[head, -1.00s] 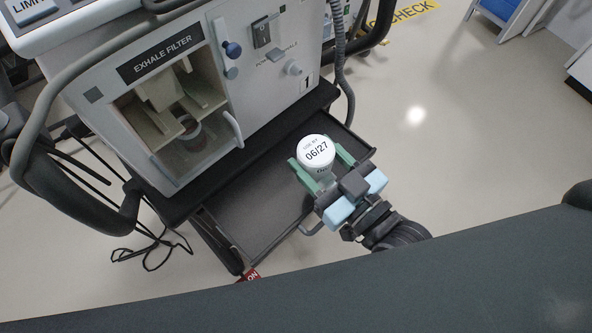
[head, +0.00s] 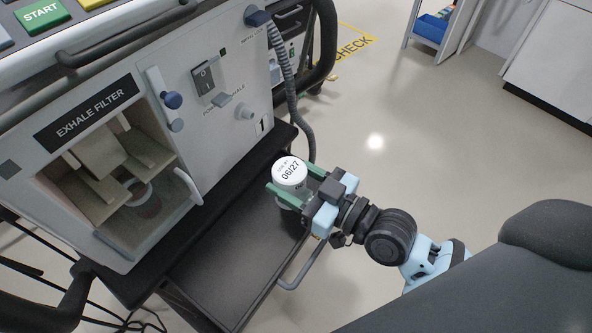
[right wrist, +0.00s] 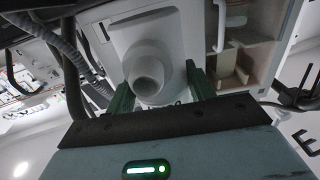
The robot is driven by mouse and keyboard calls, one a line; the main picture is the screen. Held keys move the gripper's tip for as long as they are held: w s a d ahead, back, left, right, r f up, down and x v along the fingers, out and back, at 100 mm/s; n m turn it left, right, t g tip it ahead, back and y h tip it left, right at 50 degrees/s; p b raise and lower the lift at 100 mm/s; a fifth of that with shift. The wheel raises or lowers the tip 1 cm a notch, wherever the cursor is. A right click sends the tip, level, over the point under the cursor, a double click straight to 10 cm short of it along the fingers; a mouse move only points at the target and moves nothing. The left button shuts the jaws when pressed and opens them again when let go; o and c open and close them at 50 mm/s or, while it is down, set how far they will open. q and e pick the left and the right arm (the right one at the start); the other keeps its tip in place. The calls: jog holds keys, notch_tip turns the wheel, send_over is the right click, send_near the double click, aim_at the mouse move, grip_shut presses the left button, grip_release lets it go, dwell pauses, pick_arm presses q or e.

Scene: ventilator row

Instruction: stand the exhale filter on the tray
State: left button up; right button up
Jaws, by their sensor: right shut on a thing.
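The exhale filter (head: 289,171) is a pale canister with a white round cap marked 06/27. My right gripper (head: 287,180) has its green fingers on either side of it and is shut on it. The filter looks upright, over the back right part of the dark tray (head: 230,275). I cannot tell whether its base touches the tray, because the fingers hide it. In the right wrist view the filter (right wrist: 150,72) shows its round port between the two green fingers. My left gripper is not in view.
The ventilator front, labelled EXHALE FILTER, has an open compartment (head: 125,195) with a clear door handle (head: 188,186). A grey hose (head: 298,95) hangs behind the filter. A rail handle (head: 300,268) runs along the tray's front. The rest of the tray is bare.

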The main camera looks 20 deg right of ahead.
jog(key=w+d, duration=0.1)
jog(key=w+d+b, duration=0.1)
jog(key=w+d, duration=0.1)
jog(key=w, duration=0.1)
jog(key=shift+f, duration=0.3)
jog(key=shift+w+d+f+b, duration=0.2)
jog(key=shift+f+b, duration=0.4)
jog(key=shift+f, duration=0.25)
jog(key=shift+w+d+f+b, duration=0.15)
jog(key=shift+f+b, duration=0.4)
jog(key=shift+f, duration=0.3)
jog(key=shift+f, duration=0.2)
jog(key=o, duration=0.9)
jog(key=shift+o, duration=0.5)
jog(key=shift+a, duration=0.1)
jog(key=shift+r, duration=0.1)
